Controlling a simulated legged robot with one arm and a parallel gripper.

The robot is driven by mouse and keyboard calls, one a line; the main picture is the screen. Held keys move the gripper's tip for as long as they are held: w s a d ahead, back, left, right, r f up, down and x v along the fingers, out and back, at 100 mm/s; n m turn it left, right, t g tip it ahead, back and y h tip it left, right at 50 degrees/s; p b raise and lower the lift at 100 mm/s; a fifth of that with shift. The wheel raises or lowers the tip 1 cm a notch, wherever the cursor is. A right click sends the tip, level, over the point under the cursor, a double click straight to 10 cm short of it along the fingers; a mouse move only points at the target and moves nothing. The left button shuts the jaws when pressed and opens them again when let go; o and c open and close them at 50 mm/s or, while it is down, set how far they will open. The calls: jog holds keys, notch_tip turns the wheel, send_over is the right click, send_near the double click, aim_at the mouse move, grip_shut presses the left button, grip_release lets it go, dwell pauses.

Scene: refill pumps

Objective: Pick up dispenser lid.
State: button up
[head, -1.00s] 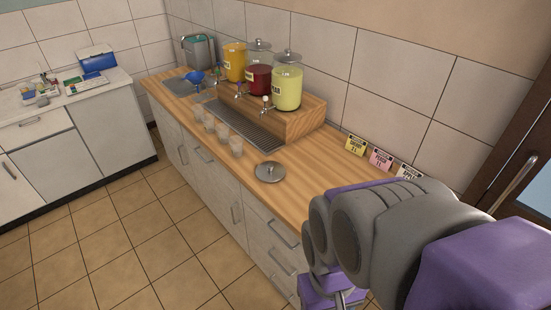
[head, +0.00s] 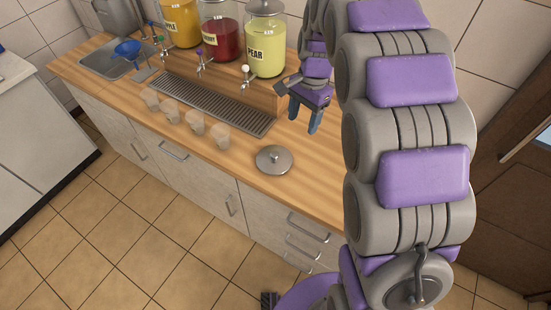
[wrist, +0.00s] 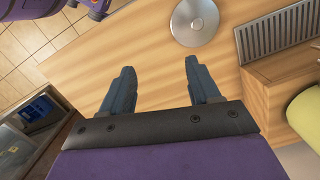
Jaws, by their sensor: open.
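The dispenser lid (head: 273,159) is a round grey metal disc with a small knob. It lies on the wooden counter (head: 310,200) near its front edge. In the wrist view the lid (wrist: 194,22) is at the top, beyond my fingertips. My gripper (head: 309,117) is open and empty above the counter, to the right of the lid and behind it. In the wrist view its two blue-grey fingers (wrist: 158,76) are spread apart over bare wood.
Several clear cups (head: 194,122) stand in a row left of the lid. Behind them is a drip grate (head: 215,100) below a wooden stand (head: 225,84) with the dispensers and their taps. A blue funnel (head: 128,47) is by the sink. The counter around the lid is clear.

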jog(key=w+a+f+m, duration=0.2)
jog(key=w+a+f, duration=0.2)
jog(key=w+a, duration=0.25)
jog(key=b, duration=0.3)
send_over(274, 153)
jog(key=f, duration=1.2)
jog(key=shift+w+d, duration=0.3)
jog(key=shift+d, duration=0.1)
jog(key=shift+a+f, duration=0.3)
jog(key=shift+f, duration=0.15)
jog(key=f, duration=0.1)
jog(key=f+b, duration=0.1)
jog(key=d+f, duration=0.1)
jog(key=f, duration=0.1)
jog(key=shift+s, duration=0.3)
jog(key=shift+a+f, duration=0.15)
jog(key=shift+f, duration=0.15)
jog(key=shift+a, duration=0.6)
jog(key=shift+c, duration=0.9)
jog(key=shift+d, duration=0.45)
jog(key=c, duration=0.9)
jog(key=shift+a, duration=0.2)
grip_shut()
